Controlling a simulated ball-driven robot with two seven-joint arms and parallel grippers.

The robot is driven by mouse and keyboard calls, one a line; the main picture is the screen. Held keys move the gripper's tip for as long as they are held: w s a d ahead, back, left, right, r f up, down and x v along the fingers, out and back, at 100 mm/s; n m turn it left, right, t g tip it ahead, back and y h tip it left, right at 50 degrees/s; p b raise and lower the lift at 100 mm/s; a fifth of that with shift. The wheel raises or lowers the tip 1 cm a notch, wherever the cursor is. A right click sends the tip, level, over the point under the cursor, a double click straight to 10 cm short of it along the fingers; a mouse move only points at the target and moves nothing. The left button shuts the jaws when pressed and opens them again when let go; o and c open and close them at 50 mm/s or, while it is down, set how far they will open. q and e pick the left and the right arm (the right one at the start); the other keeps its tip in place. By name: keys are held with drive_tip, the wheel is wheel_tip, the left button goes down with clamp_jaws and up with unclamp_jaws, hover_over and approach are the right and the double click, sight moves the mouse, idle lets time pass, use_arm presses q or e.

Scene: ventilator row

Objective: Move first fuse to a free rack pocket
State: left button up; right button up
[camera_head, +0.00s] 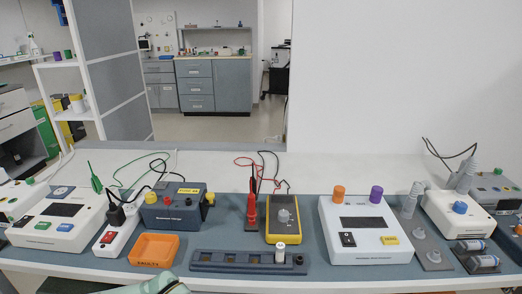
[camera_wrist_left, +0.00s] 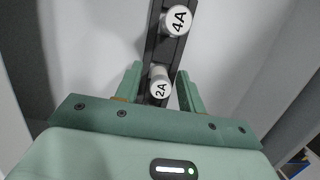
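In the left wrist view, a white-capped fuse marked 2A (camera_wrist_left: 160,88) stands on a dark strip (camera_wrist_left: 153,48). A larger-looking fuse marked 4A (camera_wrist_left: 177,20) stands on the same strip, farther up the picture. My left gripper (camera_wrist_left: 158,72) is open, with one green finger on each side of the strip near the 2A fuse. I cannot tell whether either finger touches it. In the head view, a dark blue-grey rack (camera_head: 225,267) lies at the bench front with one white fuse (camera_head: 280,253) upright near its right end. My right gripper is out of view.
An orange tray marked FAULTY (camera_head: 154,262) sits left of the rack. A yellow multimeter (camera_head: 282,232) and a red probe (camera_head: 252,212) stand behind it. A white device (camera_head: 365,251) with orange and purple knobs stands to its right. Part of my green arm shows at the bottom left.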

use_arm(q)
clamp_jaws()
drive_tip(key=shift+r, duration=0.15)
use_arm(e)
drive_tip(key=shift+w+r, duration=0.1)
